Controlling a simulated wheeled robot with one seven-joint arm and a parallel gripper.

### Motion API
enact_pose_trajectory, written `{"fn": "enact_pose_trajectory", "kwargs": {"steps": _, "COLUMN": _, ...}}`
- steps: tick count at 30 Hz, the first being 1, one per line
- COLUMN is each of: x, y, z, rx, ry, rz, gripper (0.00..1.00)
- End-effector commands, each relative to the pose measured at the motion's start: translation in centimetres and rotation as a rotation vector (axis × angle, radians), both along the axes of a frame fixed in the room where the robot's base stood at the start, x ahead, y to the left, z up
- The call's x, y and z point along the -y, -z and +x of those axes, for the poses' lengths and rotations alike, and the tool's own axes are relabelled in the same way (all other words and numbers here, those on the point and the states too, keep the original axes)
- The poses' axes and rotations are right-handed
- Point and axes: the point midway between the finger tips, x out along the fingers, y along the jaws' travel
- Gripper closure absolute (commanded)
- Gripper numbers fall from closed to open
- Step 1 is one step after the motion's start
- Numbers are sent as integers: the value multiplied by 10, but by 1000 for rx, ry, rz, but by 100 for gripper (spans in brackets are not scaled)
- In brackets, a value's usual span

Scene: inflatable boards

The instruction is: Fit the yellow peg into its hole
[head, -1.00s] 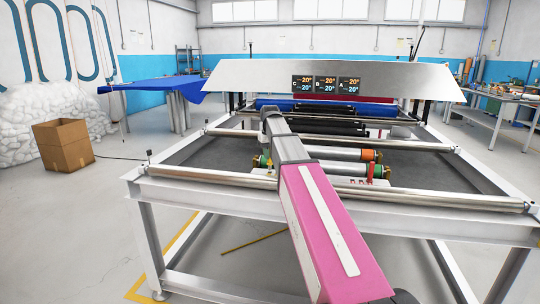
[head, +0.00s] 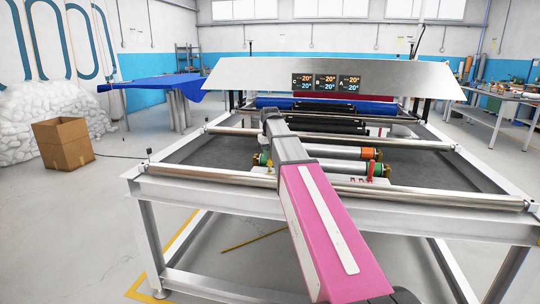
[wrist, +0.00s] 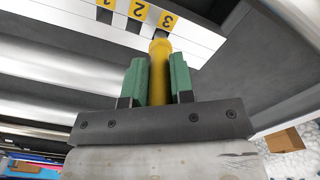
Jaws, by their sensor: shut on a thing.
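My gripper (wrist: 159,62) is in the wrist view, its two green fingers shut on the sides of the yellow peg (wrist: 159,75). The peg points away from the wrist, towards a white strip (wrist: 190,38) with dark openings and yellow number labels. Its rounded far end lies just below the label "3" (wrist: 167,20) in the picture, at or in front of the dark opening there. The peg covers part of that opening, so I cannot tell whether its tip is inside. In the head view my arm hides the gripper and peg.
The label "2" (wrist: 138,9) has its own dark opening beside it. In the head view a white metal frame (head: 215,198) with steel rollers (head: 430,198) surrounds the work area. A cardboard box (head: 64,146) stands on the floor at left.

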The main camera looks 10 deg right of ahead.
Motion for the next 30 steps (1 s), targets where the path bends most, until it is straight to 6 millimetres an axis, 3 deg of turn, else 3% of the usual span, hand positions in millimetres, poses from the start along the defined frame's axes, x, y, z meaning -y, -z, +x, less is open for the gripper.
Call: {"fn": "enact_pose_trajectory", "kwargs": {"steps": 30, "x": 0, "y": 22, "z": 0, "rx": 0, "ry": 0, "rz": 0, "gripper": 100}}
